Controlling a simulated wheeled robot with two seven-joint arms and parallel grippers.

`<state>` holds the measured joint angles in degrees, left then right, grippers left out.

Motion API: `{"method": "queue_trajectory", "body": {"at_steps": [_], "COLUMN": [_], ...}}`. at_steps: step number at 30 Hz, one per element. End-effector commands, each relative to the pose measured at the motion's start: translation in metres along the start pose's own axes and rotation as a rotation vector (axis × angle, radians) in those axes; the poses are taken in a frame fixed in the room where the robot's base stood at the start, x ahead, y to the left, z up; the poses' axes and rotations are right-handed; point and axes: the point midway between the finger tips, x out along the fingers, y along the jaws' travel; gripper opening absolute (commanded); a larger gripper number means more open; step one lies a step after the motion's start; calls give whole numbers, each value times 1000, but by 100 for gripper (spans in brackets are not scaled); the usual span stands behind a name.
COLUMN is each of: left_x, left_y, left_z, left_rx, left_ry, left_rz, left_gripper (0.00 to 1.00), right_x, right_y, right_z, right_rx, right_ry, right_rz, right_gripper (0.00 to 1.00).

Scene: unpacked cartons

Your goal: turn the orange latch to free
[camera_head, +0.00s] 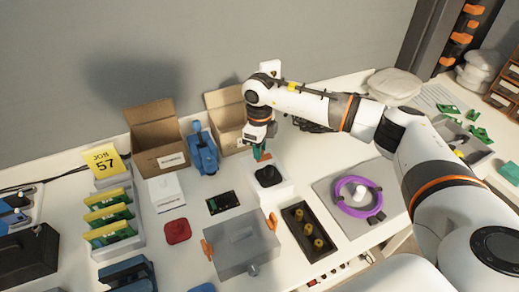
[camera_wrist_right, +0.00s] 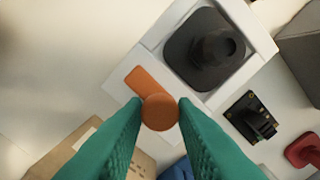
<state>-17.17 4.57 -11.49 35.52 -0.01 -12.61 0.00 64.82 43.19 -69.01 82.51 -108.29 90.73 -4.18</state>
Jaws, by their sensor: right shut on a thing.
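The orange latch (camera_wrist_right: 160,111) has a round knob and a flat bar that reaches up and left onto the rim of a white fixture (camera_wrist_right: 258,52). A black domed part (camera_wrist_right: 205,50) sits in the fixture; it also shows in the head view (camera_head: 268,175). My right gripper (camera_wrist_right: 159,113) has its two teal fingers on either side of the knob and is shut on it. In the head view my right gripper (camera_head: 261,153) points down at the fixture's back edge and mostly hides the latch. My left gripper is not in view.
Two open cartons (camera_head: 157,136) stand behind, with a blue device (camera_head: 202,150) between them. A grey box with orange clips (camera_head: 240,243) and a black tray with brass parts (camera_head: 309,232) lie in front. A purple ring (camera_head: 358,197) lies to the right. A green circuit board (camera_head: 220,202) lies left.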

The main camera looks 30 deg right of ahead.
Motion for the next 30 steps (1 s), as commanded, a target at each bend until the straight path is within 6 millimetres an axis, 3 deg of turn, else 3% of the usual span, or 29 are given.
{"method": "queue_trajectory", "body": {"at_steps": [19, 20, 23, 30], "left_x": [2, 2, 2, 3], "left_y": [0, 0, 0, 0], "left_z": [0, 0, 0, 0], "left_rx": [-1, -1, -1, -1], "left_ry": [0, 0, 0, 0], "left_rz": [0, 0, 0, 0], "left_gripper": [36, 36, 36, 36], "right_x": [-3, -3, -2, -1], "right_y": [2, 2, 1, 1], "right_z": [-1, -1, -1, 0], "right_rx": [-44, -44, -44, -44], "right_ry": [7, 7, 5, 3], "right_rz": [5, 5, 4, 2], "right_gripper": [2, 30, 46, 47]}}
